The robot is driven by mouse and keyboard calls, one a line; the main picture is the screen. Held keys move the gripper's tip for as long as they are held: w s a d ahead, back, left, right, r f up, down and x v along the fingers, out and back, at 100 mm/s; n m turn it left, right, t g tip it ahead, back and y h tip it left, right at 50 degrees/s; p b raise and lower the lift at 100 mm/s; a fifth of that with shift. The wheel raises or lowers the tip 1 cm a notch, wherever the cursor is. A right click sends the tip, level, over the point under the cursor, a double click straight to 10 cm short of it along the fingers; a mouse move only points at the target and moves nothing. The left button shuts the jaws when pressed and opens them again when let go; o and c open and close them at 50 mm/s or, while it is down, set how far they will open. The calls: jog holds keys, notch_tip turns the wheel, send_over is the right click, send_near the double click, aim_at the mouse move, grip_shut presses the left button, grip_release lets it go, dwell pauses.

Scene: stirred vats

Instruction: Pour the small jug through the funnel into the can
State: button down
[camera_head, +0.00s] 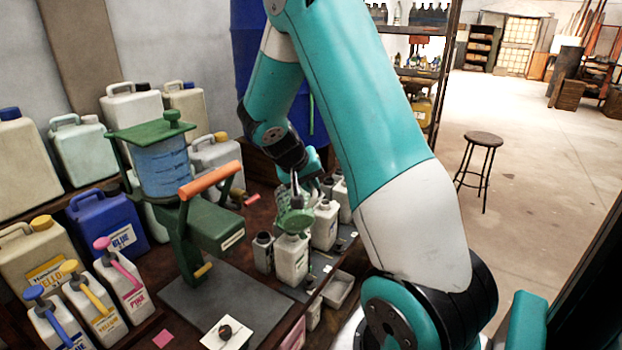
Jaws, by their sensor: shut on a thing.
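A white can (291,262) with a label stands on the dark bench near the middle. A green funnel (295,222) sits at the top of the can, over its mouth. My gripper (296,190) is just above the funnel, pointing down and shut on a small, pale green, see-through jug (283,198). The jug is right over the funnel and partly hidden by the fingers. At this size I cannot tell its tilt, whether it touches the funnel, or whether liquid is flowing.
White bottles (325,226) and a small grey bottle (263,252) crowd the can. A green stand with a blue vat (160,165) and orange handle (210,180) is to the left. Labelled jugs (122,278) fill the left side. A white card (228,333) lies in front.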

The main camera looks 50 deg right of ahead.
jog(key=shift+w+d+f+n+g+y+p, duration=0.15)
jog(key=shift+w+d+g+y+p, duration=0.3)
jog(key=shift+p, duration=0.75)
jog(key=shift+w+d+r+n+g+y+p, duration=0.2)
jog(key=shift+w+d+g+p, duration=0.3)
jog(key=shift+p, duration=0.65)
